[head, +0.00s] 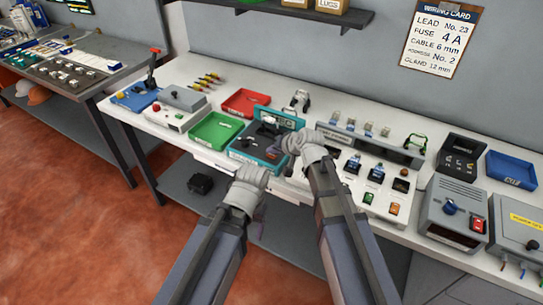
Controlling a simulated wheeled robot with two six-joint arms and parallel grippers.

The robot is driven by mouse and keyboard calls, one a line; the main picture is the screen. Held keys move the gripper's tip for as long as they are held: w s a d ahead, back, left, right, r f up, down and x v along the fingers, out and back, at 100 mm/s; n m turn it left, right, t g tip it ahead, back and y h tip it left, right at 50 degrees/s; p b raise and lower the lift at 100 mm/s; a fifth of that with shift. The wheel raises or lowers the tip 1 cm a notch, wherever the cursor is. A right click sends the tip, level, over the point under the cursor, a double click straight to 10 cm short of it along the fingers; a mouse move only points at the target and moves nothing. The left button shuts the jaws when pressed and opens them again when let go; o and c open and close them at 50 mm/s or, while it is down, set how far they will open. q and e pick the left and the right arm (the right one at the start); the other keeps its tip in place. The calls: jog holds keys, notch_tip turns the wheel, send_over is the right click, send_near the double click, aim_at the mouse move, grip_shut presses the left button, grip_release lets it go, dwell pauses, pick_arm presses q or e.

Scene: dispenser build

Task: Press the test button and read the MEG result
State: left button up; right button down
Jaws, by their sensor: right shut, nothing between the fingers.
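A teal instrument case (243,156) with an open lid (281,118) and a dark panel stands at the middle of the white bench; it appears to be the tester. The label on its front is too small to read. I cannot make out a test button or a MEG reading on it. My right gripper (287,144) is shut and empty at the right side of the case, covering part of its panel. I cannot tell if it touches the case. My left gripper (262,178) is low in front of the case, near the bench's front edge; its fingers are unclear.
A green tray (214,131) and a red tray (245,103) lie left of the case. A grey panel with switches (372,141) stands to the right, with a grey box with a blue knob (455,211) beyond it. A wiring card (440,38) hangs on the wall.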

aim_at(273, 157)
jog(key=shift+f+b, duration=0.4)
jog(key=shift+f, duration=0.05)
dwell(0.6)
jog(key=shift+r, duration=0.1)
jog(key=shift+r+p, duration=0.8)
jog(key=shift+p, duration=0.05)
jog(key=shift+r, duration=0.1)
notch_tip(273, 157, up, 5)
jog(key=p, duration=0.5)
dwell(0.6)
